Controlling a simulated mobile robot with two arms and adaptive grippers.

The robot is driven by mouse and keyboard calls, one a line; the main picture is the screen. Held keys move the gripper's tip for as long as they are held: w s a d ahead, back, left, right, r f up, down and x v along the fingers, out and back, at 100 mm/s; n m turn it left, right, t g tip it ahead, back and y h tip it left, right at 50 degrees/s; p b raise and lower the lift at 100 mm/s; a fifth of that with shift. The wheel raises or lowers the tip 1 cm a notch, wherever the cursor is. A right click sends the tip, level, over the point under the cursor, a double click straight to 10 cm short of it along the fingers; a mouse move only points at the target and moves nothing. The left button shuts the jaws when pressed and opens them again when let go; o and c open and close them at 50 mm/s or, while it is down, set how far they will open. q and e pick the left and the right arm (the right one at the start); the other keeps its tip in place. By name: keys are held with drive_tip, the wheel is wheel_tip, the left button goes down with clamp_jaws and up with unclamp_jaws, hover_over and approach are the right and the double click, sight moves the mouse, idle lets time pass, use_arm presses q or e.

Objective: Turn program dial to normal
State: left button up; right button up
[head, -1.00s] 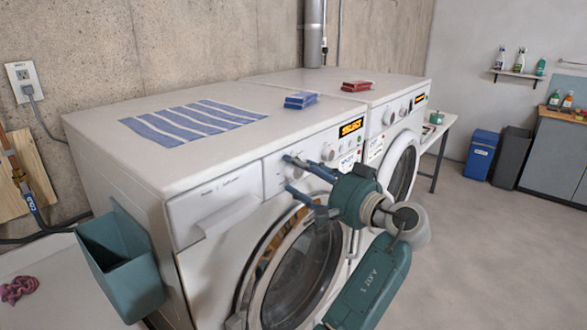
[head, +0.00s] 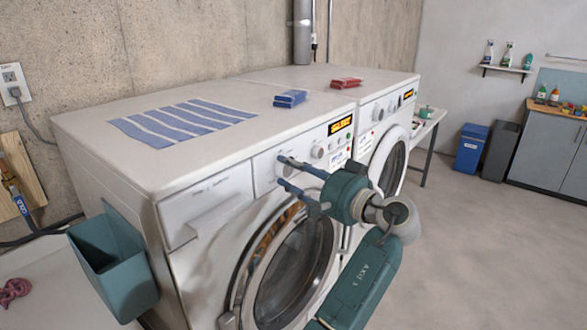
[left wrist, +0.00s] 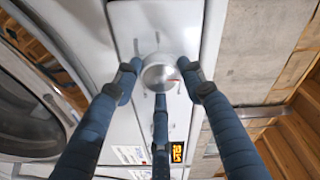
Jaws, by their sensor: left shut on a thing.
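The silver program dial (left wrist: 158,72) shows in the left wrist view on the white control panel of the nearer washing machine (head: 210,206). It is round, with a small red mark near its rim. My left gripper (left wrist: 160,80) has its blue fingers around the dial, with fingertips against its sides. In the head view my left gripper (head: 281,172) reaches the panel from the right, and its fingers largely hide the dial there. The orange-lit display (head: 340,125) is to the right; its text is too small to read surely. My right gripper is not in view.
A second knob (head: 318,151) sits right of the gripper. The round glass door (head: 296,268) is below it. A teal bin (head: 115,265) hangs at the left side.

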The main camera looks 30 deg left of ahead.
use_arm(q)
drive_tip(key=shift+r+m+p, duration=0.35)
drive_tip(key=shift+m+p, duration=0.35)
drive_tip(key=shift+p, duration=0.05)
drive_tip(key=shift+w+m+g+h+p, duration=0.1)
drive_tip(key=shift+m+g+h+p, duration=0.3)
drive_tip(key=shift+m+p, duration=2.5)
drive_tip(key=o, duration=1.1)
drive_tip(key=shift+a, duration=0.1)
drive_tip(key=shift+o, duration=0.3)
drive_tip(key=shift+a+f, duration=0.1)
drive_tip(key=shift+f, duration=0.05)
